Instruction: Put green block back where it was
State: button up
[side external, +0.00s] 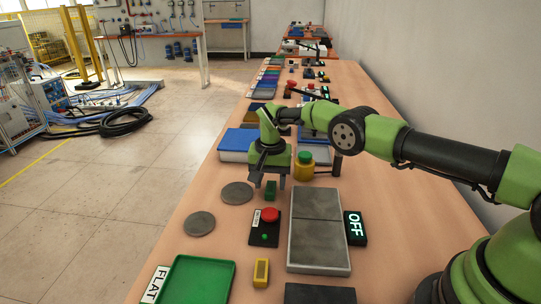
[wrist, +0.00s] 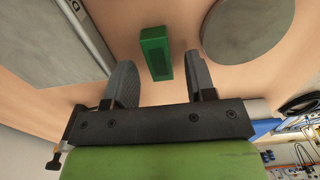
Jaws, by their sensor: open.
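A small green block (side external: 270,189) stands on the wooden table, beside the grey disc and behind the red button box. My gripper (side external: 269,184) is right over it, pointing down, with its fingers open. In the wrist view the green block (wrist: 155,52) shows between the two spread fingers of my gripper (wrist: 150,68), with a visible gap on each side. The fingers do not appear to touch it.
Two grey discs (side external: 237,193) (side external: 199,223) lie left of the block. A red button box (side external: 257,228), grey heater plate (side external: 318,245), OFF display (side external: 355,228), yellow block (side external: 261,272) and green tray (side external: 195,280) are nearer. A yellow-green cylinder (side external: 304,168) stands close right of my gripper.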

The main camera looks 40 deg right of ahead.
notch_tip(320, 180, up, 12)
notch_tip(320, 180, up, 12)
jog(key=n+t, duration=0.2)
send_over(270, 187)
jog(key=s, duration=0.4)
jog(key=s+r+n+t+y, duration=0.1)
jog(key=s+r+t, duration=0.1)
jog(key=s+r, duration=0.6)
jog(key=s+a+f+n+t+y, duration=0.1)
jog(key=s+f+n+t, duration=0.1)
jog(key=s, duration=1.7)
jog(key=shift+s+a+f+t, duration=0.15)
jog(key=shift+s+f+t, duration=0.1)
jog(key=shift+t, duration=0.35)
